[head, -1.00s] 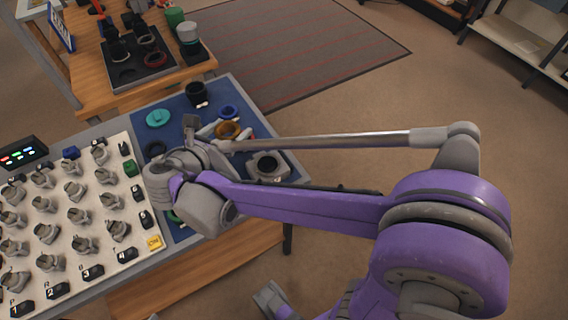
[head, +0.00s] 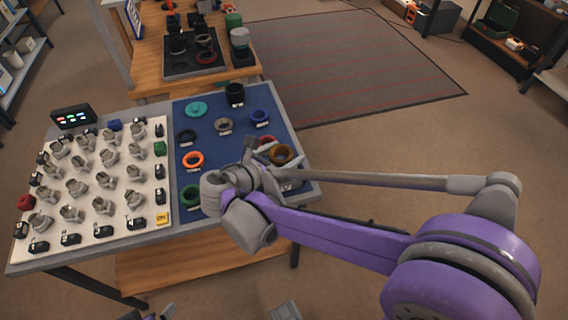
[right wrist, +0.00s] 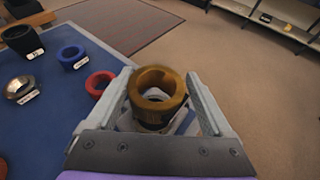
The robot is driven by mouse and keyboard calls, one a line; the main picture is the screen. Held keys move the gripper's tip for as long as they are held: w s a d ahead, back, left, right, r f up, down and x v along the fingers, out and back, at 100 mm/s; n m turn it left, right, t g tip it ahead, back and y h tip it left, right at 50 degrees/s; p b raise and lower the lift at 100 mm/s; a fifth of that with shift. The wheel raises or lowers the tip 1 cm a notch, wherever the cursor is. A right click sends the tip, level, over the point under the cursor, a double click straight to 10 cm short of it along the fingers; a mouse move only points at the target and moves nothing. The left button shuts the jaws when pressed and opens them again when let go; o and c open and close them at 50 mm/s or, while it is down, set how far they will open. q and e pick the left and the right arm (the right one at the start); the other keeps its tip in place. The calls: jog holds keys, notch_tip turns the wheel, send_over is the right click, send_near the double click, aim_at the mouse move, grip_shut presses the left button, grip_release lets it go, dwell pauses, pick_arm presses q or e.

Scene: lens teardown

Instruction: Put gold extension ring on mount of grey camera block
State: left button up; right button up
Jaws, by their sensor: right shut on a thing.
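The gold extension ring (head: 281,154) is held between the fingers of my right gripper (head: 271,160), near the right edge of the blue mat. In the right wrist view the gold ring (right wrist: 157,92) sits upright between both fingertips, with its hole facing up. The grey camera block (head: 291,181) is under the ring and mostly hidden by my gripper and arm. A light part of it shows below the ring in the right wrist view. I cannot tell whether the ring touches the mount.
On the blue mat (head: 214,180) stand a red ring (head: 267,140) close to my gripper, a blue ring (head: 261,117), a silver ring (head: 223,125), an orange ring (head: 193,160) and a black cylinder (head: 235,94). A white board (head: 88,208) with several grey parts fills the left.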

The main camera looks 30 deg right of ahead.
aim_at(284, 163)
jog(key=shift+f+b, duration=0.4)
jog(key=shift+f, duration=1.35)
jog(key=shift+f, duration=0.1)
jog(key=o, duration=1.2)
jog(key=shift+o, duration=0.2)
